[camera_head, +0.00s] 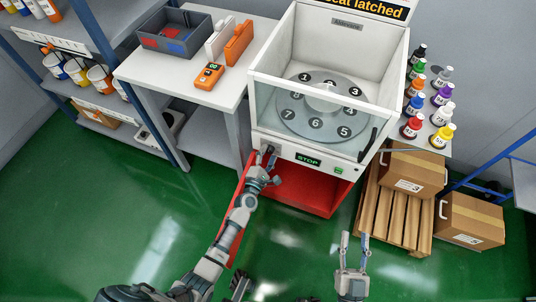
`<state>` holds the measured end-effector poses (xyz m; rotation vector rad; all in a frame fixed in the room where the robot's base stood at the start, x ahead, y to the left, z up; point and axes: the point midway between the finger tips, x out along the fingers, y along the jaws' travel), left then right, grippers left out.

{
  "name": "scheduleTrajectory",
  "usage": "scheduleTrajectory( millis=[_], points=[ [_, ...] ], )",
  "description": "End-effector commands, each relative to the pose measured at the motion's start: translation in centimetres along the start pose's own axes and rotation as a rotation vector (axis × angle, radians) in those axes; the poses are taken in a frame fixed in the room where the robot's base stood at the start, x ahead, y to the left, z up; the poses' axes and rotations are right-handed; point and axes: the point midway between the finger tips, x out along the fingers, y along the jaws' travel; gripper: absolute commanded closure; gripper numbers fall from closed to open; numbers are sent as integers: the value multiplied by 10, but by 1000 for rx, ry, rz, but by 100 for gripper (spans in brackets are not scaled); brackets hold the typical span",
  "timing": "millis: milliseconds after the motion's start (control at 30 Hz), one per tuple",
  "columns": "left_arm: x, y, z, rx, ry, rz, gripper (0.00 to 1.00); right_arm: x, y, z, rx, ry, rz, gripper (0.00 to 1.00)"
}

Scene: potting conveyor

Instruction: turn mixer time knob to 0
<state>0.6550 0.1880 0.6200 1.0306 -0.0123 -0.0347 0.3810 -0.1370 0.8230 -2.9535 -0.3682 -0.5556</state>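The mixer (345,60) is a white cabinet with a clear front window and a round disc (318,108) with numbered places inside. Its front panel has a small display (307,160) reading "STOP" and a green button (339,170). My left gripper (265,156) is at the left end of this panel, its fingers against or just in front of it. The time knob cannot be made out; the fingers cover that part of the panel. Whether they are closed on anything is too small to tell. My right gripper (354,238) is open and empty over the green floor, in front of the mixer and apart from it.
A white table (190,86) on the left holds a grey bin (172,30) and an orange handheld device (208,76). Several coloured bottles stand on a shelf (436,130) to the right. The floor in front is mostly clear.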

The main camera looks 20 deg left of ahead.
Motion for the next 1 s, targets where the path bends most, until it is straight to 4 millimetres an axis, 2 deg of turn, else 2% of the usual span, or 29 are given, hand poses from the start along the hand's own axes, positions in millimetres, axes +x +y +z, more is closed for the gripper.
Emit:
scheduleTrajectory(
  millis=[167,267,700,833,1000],
  points=[
    [-2,1,1,0,-1,2,37,0,0,-4,-1,7,-1,60],
    [-11,0,0,0,-1,1,37,-1,0,-4,-1,7,-1,60],
    [-100,-1,-1,1,0,-1,37,0,0,-2,-1,4,-1,60],
    [-114,-1,-1,0,0,-1,37,0,0,-2,-1,4,-1,60],
    [-119,-1,-1,0,0,0,37,0,0,-2,-1,3,-1,60]
  ],
)
